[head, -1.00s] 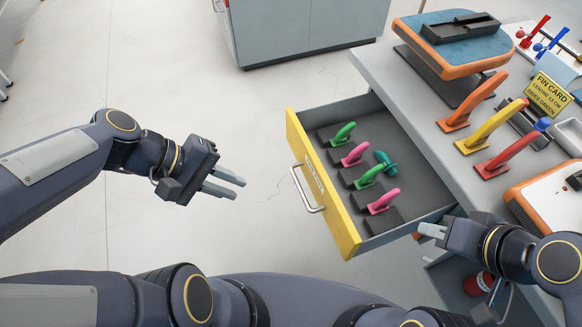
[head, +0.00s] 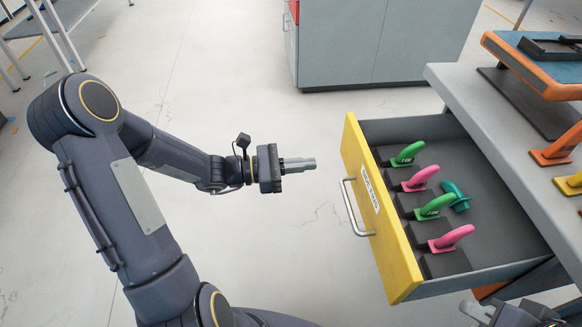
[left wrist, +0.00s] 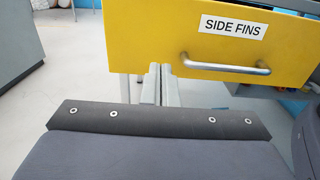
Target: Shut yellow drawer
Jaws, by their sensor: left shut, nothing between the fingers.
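The yellow drawer (head: 405,262) is pulled out from the grey bench. Its front faces left, with a silver bar handle (head: 349,212) and a label. In the left wrist view the yellow front (left wrist: 140,37) fills the top, with the handle (left wrist: 222,69) and the words SIDE FINS. My left gripper (head: 314,164) is left of the drawer front, fingers together and empty, pointing at it with a gap between.
Green and pink fins (head: 436,206) stand in dark holders inside the drawer, with a teal piece (head: 455,196) beside them. The bench top (head: 470,85) holds an orange-edged board (head: 520,62). A grey cabinet (head: 380,45) stands behind. The floor left of the drawer is clear.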

